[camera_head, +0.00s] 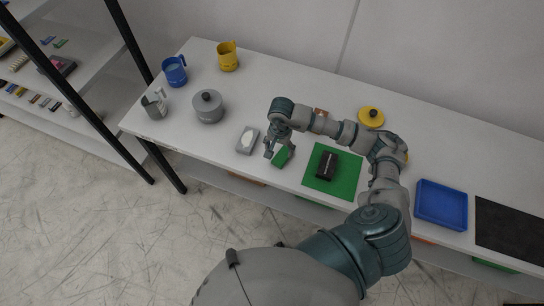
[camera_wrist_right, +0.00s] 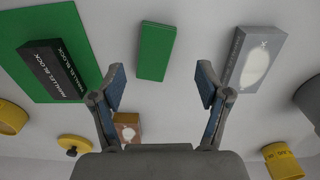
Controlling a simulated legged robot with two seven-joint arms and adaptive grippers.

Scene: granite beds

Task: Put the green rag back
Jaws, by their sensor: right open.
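The green rag (camera_head: 283,156) is a small folded green rectangle lying flat on the white table. In the head view it is partly covered by my right gripper (camera_head: 277,150). In the wrist view the whole rag (camera_wrist_right: 156,50) shows ahead of the fingers, roughly centred between them. My right gripper (camera_wrist_right: 161,82) is open, and nothing is between its fingertips. A gap of bare table separates the fingertips from the rag in that view. My left gripper is not in view.
Right of the rag, a green mat (camera_head: 347,184) bears a black parallel block (camera_head: 327,166). Left of it is a grey box (camera_head: 248,140) with a white oval. A grey pot (camera_head: 208,106), mugs, and a blue tray (camera_head: 441,204) stand further off.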

